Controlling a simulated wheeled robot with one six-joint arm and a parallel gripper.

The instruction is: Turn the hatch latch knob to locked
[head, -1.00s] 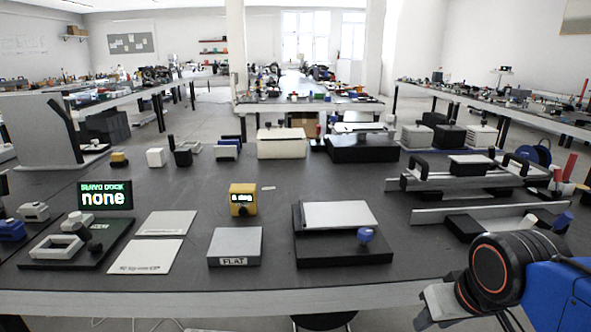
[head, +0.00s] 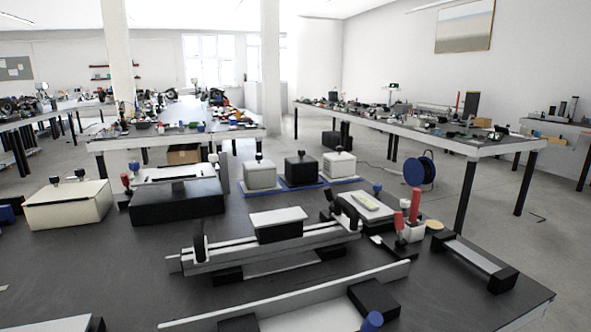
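My gripper is not in view. I cannot tell for certain which part is the hatch latch knob, and no locked marking is readable. A blue knob (head: 372,320) shows at the bottom edge, cut off by the frame, close to a black block (head: 375,297). At the bottom left corner, part of a pale plate (head: 60,324) with a dark edge shows. The blue knob beside a pale plate from the earlier frame is not visible there now.
A rail fixture (head: 270,253) with a white-topped block (head: 278,222) fills the bench middle. A long light bar (head: 300,297) lies in front. Red-handled tools (head: 414,208) stand at right. A cream box (head: 68,207) and black box (head: 178,203) stand at left. Bare bench lies at left.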

